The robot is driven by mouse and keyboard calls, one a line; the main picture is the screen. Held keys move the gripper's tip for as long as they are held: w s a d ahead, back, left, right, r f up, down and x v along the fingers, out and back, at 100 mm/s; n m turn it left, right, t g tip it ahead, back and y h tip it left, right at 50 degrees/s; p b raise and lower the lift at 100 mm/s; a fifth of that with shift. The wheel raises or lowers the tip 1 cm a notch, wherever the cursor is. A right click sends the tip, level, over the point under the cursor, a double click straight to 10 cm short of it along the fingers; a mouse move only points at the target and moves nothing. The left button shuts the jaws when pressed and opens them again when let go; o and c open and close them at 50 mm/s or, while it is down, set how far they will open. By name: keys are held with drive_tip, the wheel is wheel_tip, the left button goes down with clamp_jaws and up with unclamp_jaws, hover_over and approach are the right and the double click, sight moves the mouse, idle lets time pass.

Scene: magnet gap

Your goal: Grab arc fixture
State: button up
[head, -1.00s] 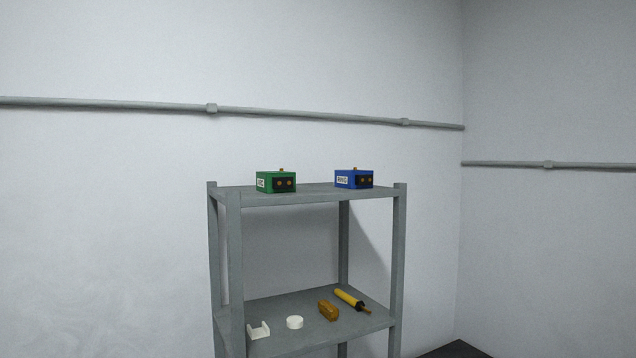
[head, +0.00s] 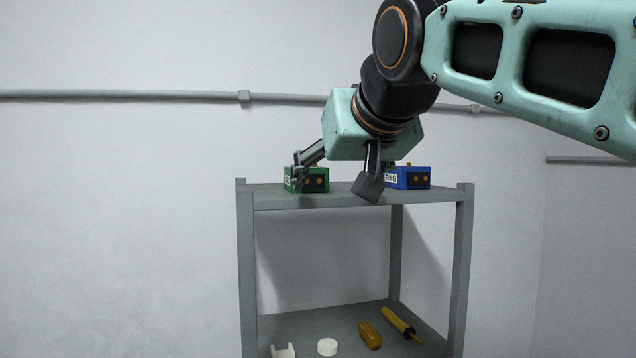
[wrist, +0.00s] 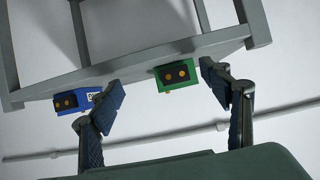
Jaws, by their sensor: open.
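The green box (head: 317,180) has a dark front with two orange dots and a white label that is partly hidden. It sits on the left of the shelf's top board. The blue box (head: 409,178), labelled RING, sits to its right. My gripper (head: 333,184) is open over the top board, one finger in front of the green box's left part and the other between the boxes. In the wrist view, the green box (wrist: 177,76) lies between the open fingers (wrist: 164,88), nearer the right one. The blue box (wrist: 76,102) is outside the left finger. I cannot tell whether a finger touches the green box.
The grey shelf (head: 350,203) has corner posts rising slightly above its top board. The lower board (head: 345,317) holds a white bracket (head: 283,351), a white disc (head: 327,347), an orange-brown block (head: 370,335) and a yellow tool (head: 398,322). A pipe (head: 150,96) runs along the wall behind.

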wheel_tip(320, 180, up, 4)
drive_tip(key=w+a, duration=0.1)
drive_tip(key=a, duration=0.1)
drive_tip(key=shift+t+y, duration=0.3)
drive_tip(key=shift+t, duration=0.1)
drive_tip(key=p+x, duration=0.1)
drive_tip(key=x, duration=0.2)
drive_tip(key=p+x, duration=0.1)
drive_tip(key=x, duration=0.3)
drive_tip(key=p+x, duration=0.1)
drive_tip(key=x, duration=0.2)
drive_tip(key=shift+w+a+r, duration=0.15)
drive_tip(key=shift+w+r, duration=0.05)
drive_tip(key=shift+w, duration=0.15)
drive_tip(key=c, duration=1.8)
drive_tip(key=shift+r, duration=0.15)
